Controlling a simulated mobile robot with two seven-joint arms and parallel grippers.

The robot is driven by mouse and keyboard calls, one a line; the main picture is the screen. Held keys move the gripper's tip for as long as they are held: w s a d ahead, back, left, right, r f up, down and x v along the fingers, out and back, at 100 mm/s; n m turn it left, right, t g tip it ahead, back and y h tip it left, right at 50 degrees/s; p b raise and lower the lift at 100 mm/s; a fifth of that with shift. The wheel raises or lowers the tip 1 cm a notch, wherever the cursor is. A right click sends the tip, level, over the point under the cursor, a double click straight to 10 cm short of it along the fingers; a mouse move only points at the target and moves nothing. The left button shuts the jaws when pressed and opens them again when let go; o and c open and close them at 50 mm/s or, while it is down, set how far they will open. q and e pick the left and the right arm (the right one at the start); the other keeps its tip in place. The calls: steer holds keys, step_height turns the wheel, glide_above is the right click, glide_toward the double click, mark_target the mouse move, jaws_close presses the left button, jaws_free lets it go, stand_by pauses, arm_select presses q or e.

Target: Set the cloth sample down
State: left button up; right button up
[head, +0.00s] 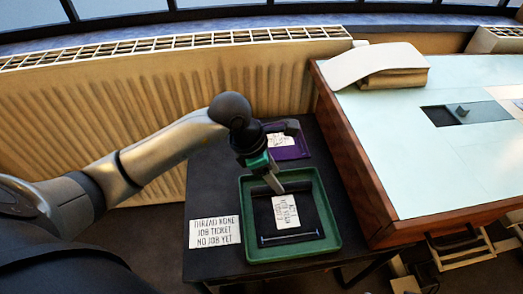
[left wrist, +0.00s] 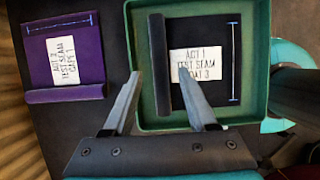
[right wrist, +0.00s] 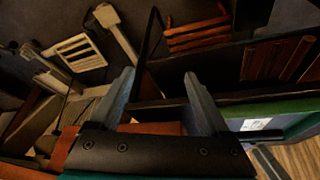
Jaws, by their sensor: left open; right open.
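A dark cloth sample (head: 312,222) with a white label reading "ACT 1 TEST SEAM COAT 3" lies in the green tray (head: 247,215) on the small dark table. The left wrist view shows the sample (left wrist: 216,108) flat, with a rolled edge and a pale seam line. A purple cloth sample (head: 291,151) lies on the table behind the tray; it also shows in the left wrist view (left wrist: 62,72). My left gripper (head: 277,187) is open above the tray, its fingers (left wrist: 160,76) apart with nothing between them. My right gripper (right wrist: 160,74) is open and empty.
A white job ticket (head: 215,232) lies on the table left of the tray. A wooden worktable (head: 400,150) with a pale top rises at right, bearing a folded cloth (head: 392,78). A radiator (head: 150,100) stands behind.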

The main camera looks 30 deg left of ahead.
arm_select(q)
steer(key=p+v, duration=0.3)
steer(key=v, duration=0.6)
arm_select(e)
step_height(320, 180, down, 8)
steer(key=g, duration=0.1)
steer(key=shift+s+r, duration=0.2)
steer(key=shift+r, duration=0.05)
arm_select(q)
steer(key=shift+f, duration=0.15)
stand_by(0.6)
